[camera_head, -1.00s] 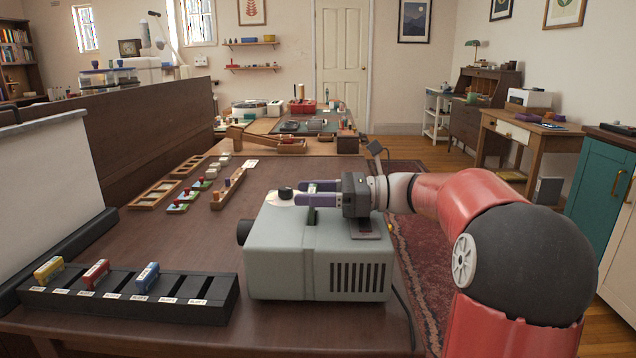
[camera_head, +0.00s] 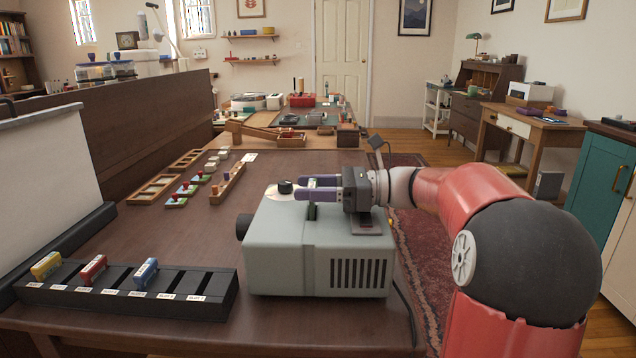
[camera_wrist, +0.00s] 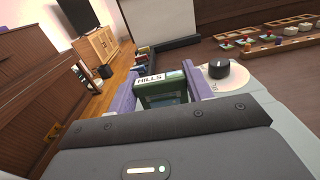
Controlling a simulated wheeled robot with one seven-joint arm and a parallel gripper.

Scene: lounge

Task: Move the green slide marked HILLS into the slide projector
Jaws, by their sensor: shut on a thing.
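The grey slide projector (camera_head: 290,255) stands on the brown table, with a black knob (camera_head: 285,187) on its top. My gripper (camera_head: 318,189) is level over the projector's top, its purple fingers pointing left. In the wrist view the fingers (camera_wrist: 160,92) are shut on the green slide (camera_wrist: 160,95), whose white label reads HILLS. The slide is upright, and its lower part is hidden. In the head view only a little of the slide shows between the fingers. I cannot tell how deep it sits in the projector's slot.
A black slide rack (camera_head: 120,297) at the front left holds a yellow, a red and a blue slide; its right slots are empty. A white screen (camera_head: 45,185) stands at the left. Wooden trays (camera_head: 155,190) with small pieces lie farther back. A cable runs along the table's right edge.

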